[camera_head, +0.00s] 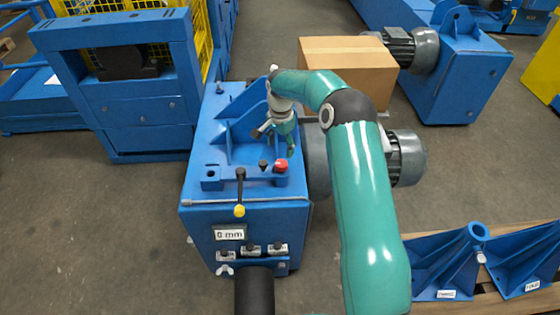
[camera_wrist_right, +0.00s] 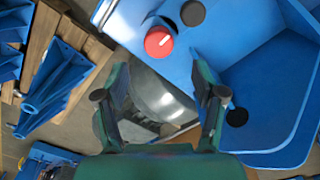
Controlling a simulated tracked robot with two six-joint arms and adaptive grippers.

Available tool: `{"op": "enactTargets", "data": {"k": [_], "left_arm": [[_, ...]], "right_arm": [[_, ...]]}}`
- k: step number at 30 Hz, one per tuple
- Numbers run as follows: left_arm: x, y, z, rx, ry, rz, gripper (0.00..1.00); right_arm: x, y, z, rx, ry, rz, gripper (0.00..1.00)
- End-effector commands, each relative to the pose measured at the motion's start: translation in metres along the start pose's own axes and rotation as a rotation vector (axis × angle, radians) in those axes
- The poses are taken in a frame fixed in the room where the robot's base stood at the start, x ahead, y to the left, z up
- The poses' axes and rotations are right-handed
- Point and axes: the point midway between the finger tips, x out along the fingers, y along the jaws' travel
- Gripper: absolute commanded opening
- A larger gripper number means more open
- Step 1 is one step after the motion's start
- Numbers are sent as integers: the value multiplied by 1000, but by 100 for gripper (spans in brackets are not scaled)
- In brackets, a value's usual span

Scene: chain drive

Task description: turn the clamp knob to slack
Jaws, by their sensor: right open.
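A red knob (camera_head: 281,165) with a white mark, which looks like the clamp knob, sits on the front right of the blue machine's (camera_head: 245,225) top. It also shows in the right wrist view (camera_wrist_right: 158,40), beyond the fingertips. My right gripper (camera_head: 276,138) is open and empty behind the red knob, apart from it. Its two fingers (camera_wrist_right: 160,95) stand wide apart in the wrist view. My left gripper is in neither view.
A small black knob (camera_head: 263,165) sits just left of the red one. A lever with a yellow end (camera_head: 239,210) hangs over the front edge, above a plate (camera_head: 230,234) reading 0 mm. A blue bracket stands behind. A cardboard box (camera_head: 347,68) is behind my right arm.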

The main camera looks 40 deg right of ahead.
Motion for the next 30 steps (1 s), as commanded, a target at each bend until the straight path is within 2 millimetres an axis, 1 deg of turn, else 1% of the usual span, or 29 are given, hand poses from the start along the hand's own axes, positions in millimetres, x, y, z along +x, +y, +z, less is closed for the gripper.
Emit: {"op": "enactTargets", "data": {"k": [1, 6, 9, 12, 18, 24, 25, 29, 30], "left_arm": [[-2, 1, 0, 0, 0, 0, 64], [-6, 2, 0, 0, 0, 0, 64], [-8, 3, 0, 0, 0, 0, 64], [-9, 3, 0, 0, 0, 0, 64], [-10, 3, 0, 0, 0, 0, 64], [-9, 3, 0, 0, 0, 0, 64], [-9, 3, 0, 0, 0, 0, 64], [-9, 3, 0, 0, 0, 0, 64], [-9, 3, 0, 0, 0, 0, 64]], "right_arm": [[11, 1, 0, 2, -2, 4, 69], [44, 2, -1, 2, -1, 3, 69], [58, 1, -1, 2, 0, 3, 69], [69, 1, -2, 2, 0, 1, 69], [76, 1, -2, 3, 1, 0, 69], [77, 1, -2, 3, 1, 0, 69], [77, 1, -2, 3, 1, 0, 68], [76, 1, -2, 3, 1, 0, 46], [76, 1, -2, 3, 1, 0, 39]]}}
